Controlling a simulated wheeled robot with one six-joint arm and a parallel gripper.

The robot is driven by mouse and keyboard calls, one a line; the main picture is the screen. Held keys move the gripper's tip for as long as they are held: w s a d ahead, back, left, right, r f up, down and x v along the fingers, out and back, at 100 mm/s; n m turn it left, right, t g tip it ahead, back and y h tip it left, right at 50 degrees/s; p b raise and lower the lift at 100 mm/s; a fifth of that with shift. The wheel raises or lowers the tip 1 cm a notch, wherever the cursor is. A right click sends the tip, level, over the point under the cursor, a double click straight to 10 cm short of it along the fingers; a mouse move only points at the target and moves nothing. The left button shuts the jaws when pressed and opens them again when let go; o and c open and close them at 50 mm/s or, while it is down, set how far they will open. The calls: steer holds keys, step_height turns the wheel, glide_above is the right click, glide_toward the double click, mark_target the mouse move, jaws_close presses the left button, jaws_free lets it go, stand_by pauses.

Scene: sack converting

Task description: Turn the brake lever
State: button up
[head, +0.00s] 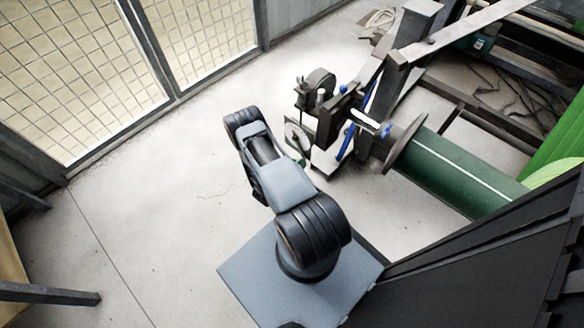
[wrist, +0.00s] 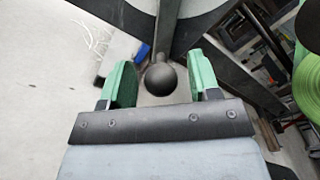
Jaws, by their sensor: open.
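The brake lever's round black knob (wrist: 166,79) shows in the wrist view, on a dark stem that runs up and away from it. My gripper (wrist: 160,74) is open, with one green finger to the left of the knob and one to the right. The knob sits between the fingers, with a visible gap on the left side. I cannot tell its exact depth relative to the fingertips. In the head view my arm reaches to the brake end of the roll stand (head: 327,120), and the knob cannot be made out there.
A green roll (head: 455,172) with a dark end flange (head: 405,143) lies right of the stand. Blue handles (head: 345,142) are close to my arm's end. Bright green material (head: 560,140) is at the far right. A mesh fence (head: 70,75) stands left; the floor before it is clear.

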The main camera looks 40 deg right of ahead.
steer(key=s+a+p, duration=0.1)
steer(key=a+p, duration=0.1)
steer(key=a, duration=1.1)
steer(key=shift+a, duration=0.35)
